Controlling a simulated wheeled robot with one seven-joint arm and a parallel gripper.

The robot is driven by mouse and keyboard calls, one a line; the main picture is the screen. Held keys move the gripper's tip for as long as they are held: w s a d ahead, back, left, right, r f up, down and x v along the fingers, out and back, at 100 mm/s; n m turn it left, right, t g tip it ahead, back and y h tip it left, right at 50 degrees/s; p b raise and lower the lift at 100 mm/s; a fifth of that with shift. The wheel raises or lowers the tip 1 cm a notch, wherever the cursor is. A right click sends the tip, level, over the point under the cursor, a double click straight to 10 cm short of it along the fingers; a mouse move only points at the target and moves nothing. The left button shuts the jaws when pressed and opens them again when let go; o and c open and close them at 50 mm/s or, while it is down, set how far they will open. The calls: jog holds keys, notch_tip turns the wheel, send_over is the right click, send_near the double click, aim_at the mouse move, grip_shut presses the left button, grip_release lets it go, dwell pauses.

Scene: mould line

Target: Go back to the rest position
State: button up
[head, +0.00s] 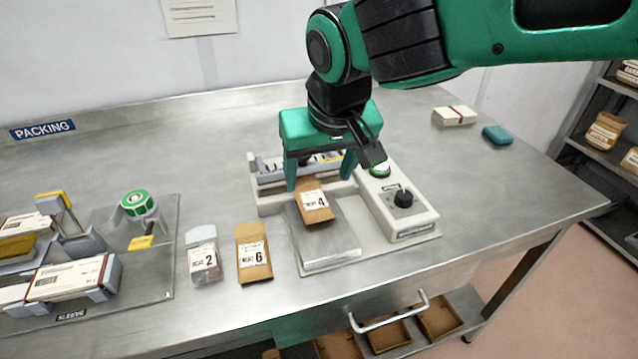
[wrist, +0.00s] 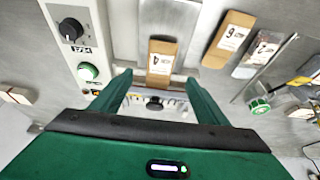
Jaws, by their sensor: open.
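My gripper (head: 319,180) is green, open and empty, above the back part of the sealing machine in the head view. In the wrist view its two fingers (wrist: 157,84) are spread with clear gaps either side of the brown packet marked 4. That packet (head: 313,203) lies on the machine's metal plate (head: 330,248), just in front of the fingers; it also shows in the wrist view (wrist: 161,60). The machine has a black knob (head: 403,199) and a green button (head: 380,171) at its right. My fingers partly hide the machine's back.
A packet marked 2 (head: 204,262) and a brown one marked 6 (head: 254,253) lie left of the machine. A sleeving board (head: 150,270) with boxes is at far left. A white box (head: 454,116) and teal block (head: 497,135) lie back right.

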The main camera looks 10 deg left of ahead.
jog(key=w+d+f+m+g+h, duration=0.1)
jog(key=w+d+m+h, duration=0.15)
jog(key=d, duration=1.45)
jog(key=w+d+f+m+h, duration=0.1)
jog(key=d+m, duration=0.3)
jog(key=d, duration=1.2)
jog(key=s+d+f+m+g, duration=0.1)
jog(key=s+d+f+m, duration=0.2)
jog(key=s+d, duration=0.6)
jog(key=s+d+f+m+g+y, duration=0.1)
jog(key=s+d+f+m, duration=0.2)
jog(key=s+d, duration=0.6)
jog(key=shift+s+d+g, duration=0.2)
jog(key=shift+d+g, duration=0.2)
jog(key=shift+d, duration=0.1)
